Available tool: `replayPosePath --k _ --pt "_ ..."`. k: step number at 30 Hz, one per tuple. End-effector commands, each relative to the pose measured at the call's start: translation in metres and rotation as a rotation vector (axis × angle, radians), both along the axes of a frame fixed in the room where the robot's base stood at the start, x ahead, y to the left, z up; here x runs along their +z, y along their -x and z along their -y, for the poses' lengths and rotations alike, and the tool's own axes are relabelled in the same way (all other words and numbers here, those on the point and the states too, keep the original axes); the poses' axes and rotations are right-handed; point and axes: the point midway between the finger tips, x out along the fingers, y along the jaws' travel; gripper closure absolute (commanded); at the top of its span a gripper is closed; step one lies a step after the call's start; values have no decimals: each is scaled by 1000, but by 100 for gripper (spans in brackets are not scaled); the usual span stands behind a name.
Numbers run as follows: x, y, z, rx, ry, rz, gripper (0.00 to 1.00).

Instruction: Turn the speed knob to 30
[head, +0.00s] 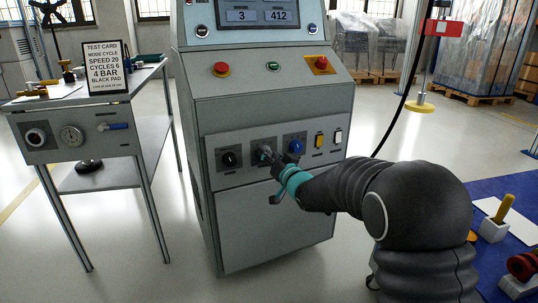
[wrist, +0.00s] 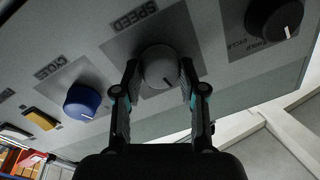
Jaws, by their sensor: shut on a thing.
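The speed knob (wrist: 161,67) is grey with a dark pointer line and sits under the SPEED label on the machine's lower panel in the wrist view. My gripper (wrist: 160,85) has one finger on each side of it and is shut on it. In the head view my gripper (head: 272,160) reaches the panel between the black and blue knobs, and it mostly hides the speed knob. The scale marks around the knob are too blurred to read in the wrist view.
A black knob (head: 230,159) is left of the gripper, and a blue knob (head: 295,146) is right. Yellow (head: 319,139) and white (head: 338,135) switches follow. Above are red buttons (head: 221,69) and a display (head: 262,14). A test card (head: 103,66) reads SPEED 20.

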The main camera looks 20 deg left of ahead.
Motion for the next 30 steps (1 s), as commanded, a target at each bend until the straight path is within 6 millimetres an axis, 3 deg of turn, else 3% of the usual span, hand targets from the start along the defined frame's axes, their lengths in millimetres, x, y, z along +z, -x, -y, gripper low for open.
replayPosePath --k 12,26,27,30 --pt "0 -1 0 -1 -123 -115 94" --pt "0 -1 1 -1 -133 -125 94" --pt "0 -1 1 -2 -133 -125 57" --pt "0 -1 1 -1 -133 -125 34"
